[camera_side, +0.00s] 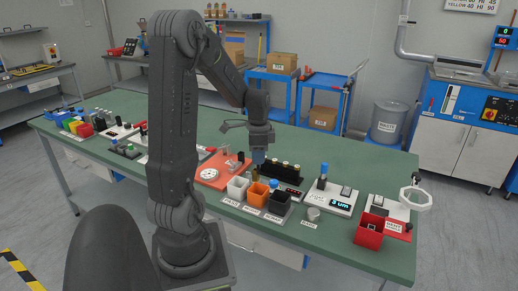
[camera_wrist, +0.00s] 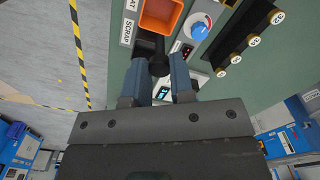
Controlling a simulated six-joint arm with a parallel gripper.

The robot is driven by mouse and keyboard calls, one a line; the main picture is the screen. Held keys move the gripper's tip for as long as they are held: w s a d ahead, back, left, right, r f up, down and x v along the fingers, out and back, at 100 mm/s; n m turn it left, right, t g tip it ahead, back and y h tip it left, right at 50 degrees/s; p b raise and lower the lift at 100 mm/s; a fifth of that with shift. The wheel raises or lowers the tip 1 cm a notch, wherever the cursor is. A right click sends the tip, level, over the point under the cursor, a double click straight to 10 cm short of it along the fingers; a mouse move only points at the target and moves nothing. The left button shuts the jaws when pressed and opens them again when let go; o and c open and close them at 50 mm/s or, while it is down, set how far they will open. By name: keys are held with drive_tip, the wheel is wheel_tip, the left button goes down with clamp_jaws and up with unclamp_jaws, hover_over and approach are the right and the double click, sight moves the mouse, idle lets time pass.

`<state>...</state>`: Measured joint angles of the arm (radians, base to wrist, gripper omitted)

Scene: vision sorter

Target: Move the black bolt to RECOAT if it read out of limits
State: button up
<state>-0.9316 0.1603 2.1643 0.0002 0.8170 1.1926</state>
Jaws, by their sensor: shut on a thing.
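In the wrist view my gripper (camera_wrist: 160,66) is shut on the black bolt (camera_wrist: 158,66), whose dark round head shows between the blue fingers. In the side view my gripper (camera_side: 259,163) hangs above the green bench, behind the small bins; the bolt cannot be made out there. The orange bin (camera_side: 257,187) stands between a white bin (camera_side: 238,182) and a dark bin (camera_side: 278,198). In the wrist view the orange bin (camera_wrist: 158,28) lies just ahead of the bolt, beside a cut-off label ending in "AT" (camera_wrist: 130,5); a "SCRAP" label (camera_wrist: 126,33) is nearer.
A rack of several dark pieces (camera_side: 287,167) stands right behind my gripper. A white gauge (camera_side: 330,198) shows what looks like "3 um". A blue knob (camera_wrist: 200,29) is right of the orange bin. A red bin (camera_side: 369,230) stands at the right front.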

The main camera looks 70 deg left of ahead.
sight(258, 173)
drive_tip(key=shift+f, duration=4.5)
drive_tip(key=o, duration=1.2)
drive_tip(key=shift+o, duration=0.2)
drive_tip(key=shift+r, duration=0.1)
drive_tip(key=shift+r, duration=3.95)
